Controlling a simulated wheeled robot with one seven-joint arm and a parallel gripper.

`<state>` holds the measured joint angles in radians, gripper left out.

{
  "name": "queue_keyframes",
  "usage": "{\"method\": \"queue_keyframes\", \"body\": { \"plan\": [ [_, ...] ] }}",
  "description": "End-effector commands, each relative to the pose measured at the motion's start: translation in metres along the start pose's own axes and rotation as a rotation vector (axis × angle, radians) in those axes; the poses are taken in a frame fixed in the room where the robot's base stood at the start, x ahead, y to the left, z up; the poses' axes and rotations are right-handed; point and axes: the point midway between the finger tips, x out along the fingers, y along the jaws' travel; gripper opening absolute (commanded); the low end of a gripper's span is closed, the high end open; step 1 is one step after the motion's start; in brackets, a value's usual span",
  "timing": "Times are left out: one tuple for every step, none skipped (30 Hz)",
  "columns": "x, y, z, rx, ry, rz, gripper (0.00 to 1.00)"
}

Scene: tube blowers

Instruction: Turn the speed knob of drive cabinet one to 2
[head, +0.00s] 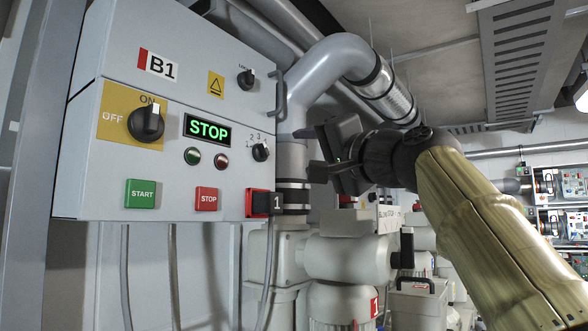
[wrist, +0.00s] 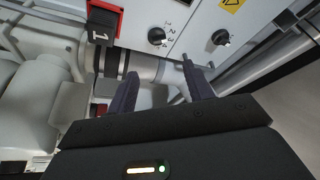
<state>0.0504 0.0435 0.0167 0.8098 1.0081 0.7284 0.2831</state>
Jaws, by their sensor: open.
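The grey drive cabinet (head: 170,190) marked B1 fills the left of the head view. Its small black speed knob (head: 260,151), with a numbered scale around it, sits on the right of the front panel. The knob also shows in the wrist view (wrist: 156,36), beyond the fingertips. Its pointer is too small to read surely. My gripper (head: 316,152) is to the right of the cabinet, apart from the knob. In the wrist view (wrist: 160,72) its two fingers are spread with nothing between them. The green display (head: 208,130) reads STOP.
A large ON/OFF switch (head: 146,122) and another black knob (head: 246,78) are on the panel. A door handle (head: 281,90) sticks out at the cabinet's right edge. A black plug marked 1 (head: 265,203) juts out below. A grey pipe (head: 335,62) runs behind my gripper.

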Motion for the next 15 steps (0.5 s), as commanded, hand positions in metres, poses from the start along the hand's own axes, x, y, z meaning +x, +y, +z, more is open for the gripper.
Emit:
{"method": "queue_keyframes", "body": {
  "plan": [
    [-0.01, 0.003, 0.002, -0.001, 0.003, 0.0, 0.51],
    [-0.015, 0.003, 0.001, -0.001, 0.004, 0.0, 0.51],
    [-0.019, 0.003, 0.001, -0.001, 0.002, 0.0, 0.51],
    [-0.022, 0.002, 0.001, -0.001, 0.001, 0.0, 0.51],
    [-0.025, 0.001, 0.001, -0.001, 0.001, -0.001, 0.51],
    [-0.027, 0.001, 0.001, 0.0, 0.001, -0.001, 0.51],
    [-0.028, 0.001, 0.0, 0.0, 0.001, -0.001, 0.51],
    [-0.029, 0.0, 0.0, 0.0, 0.0, -0.001, 0.51],
    [-0.029, 0.0, 0.0, 0.001, 0.0, -0.001, 0.51],
    [-0.029, 0.0, 0.0, 0.001, 0.0, -0.001, 0.51],
    [-0.029, 0.0, 0.0, 0.001, -0.001, -0.001, 0.51],
    [-0.029, -0.001, 0.0, 0.001, -0.001, -0.001, 0.51],
    [-0.029, -0.001, 0.0, 0.001, -0.001, -0.001, 0.51],
    [-0.029, -0.001, 0.0, 0.001, -0.001, -0.001, 0.51],
    [-0.029, -0.001, 0.0, 0.001, -0.001, -0.001, 0.51]
  ]
}}
